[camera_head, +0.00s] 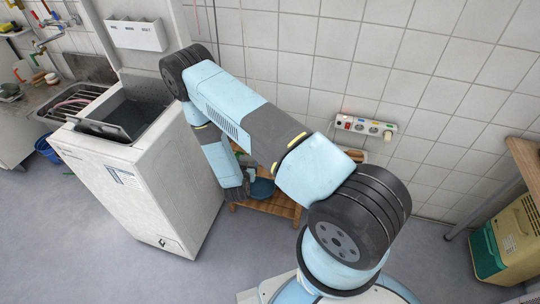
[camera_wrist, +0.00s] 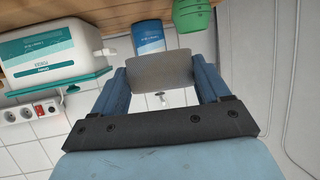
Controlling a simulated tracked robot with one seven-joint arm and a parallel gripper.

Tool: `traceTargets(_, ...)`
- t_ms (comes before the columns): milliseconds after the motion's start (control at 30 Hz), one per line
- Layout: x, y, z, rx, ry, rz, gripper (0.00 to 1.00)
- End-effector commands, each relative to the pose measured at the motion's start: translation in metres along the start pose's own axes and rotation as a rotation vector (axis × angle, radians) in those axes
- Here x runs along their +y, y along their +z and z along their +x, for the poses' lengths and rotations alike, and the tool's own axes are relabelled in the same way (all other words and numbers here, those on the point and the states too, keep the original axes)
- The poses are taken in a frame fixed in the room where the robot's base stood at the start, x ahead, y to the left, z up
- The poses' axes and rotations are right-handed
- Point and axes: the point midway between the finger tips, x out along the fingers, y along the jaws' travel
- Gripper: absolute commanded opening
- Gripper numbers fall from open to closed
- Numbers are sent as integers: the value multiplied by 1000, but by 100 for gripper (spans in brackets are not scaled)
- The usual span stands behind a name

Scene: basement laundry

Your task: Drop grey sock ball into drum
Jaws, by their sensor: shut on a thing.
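The grey sock ball (camera_wrist: 163,72) is between the two blue fingers of my gripper (camera_wrist: 163,85) in the wrist view, with both fingers against its sides. In the head view the gripper end (camera_head: 238,190) hangs low behind my arm, right of the washing machine. The fingertips and sock ball cannot be made out there. The white top-loading washing machine (camera_head: 145,185) stands at the left, with its top opening (camera_head: 150,112) uncovered and dark inside. The drum's inside cannot be made out. The opening is up and left of my gripper, which is apart from it.
A wooden stand (camera_head: 275,205) is beside the washer. In the wrist view, a white and teal container (camera_wrist: 50,55), a blue pack (camera_wrist: 148,36) and a green bottle (camera_wrist: 192,14) appear upside down near wood. A socket strip (camera_head: 365,126) is on the tiled wall. A sink (camera_head: 70,100) is left.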

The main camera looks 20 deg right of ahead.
Motion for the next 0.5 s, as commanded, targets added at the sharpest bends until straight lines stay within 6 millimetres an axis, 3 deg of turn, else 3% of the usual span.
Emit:
traceTargets(33, -2, 21, -4, -4, 30, 10, 45)
traceTargets(200, 0, 69, -17, -5, 127, 46, 45)
traceTargets(333, 3, 88, -24, -4, 171, 62, 45)
traceTargets(500, 7, 91, -17, -3, 191, 70, 45)
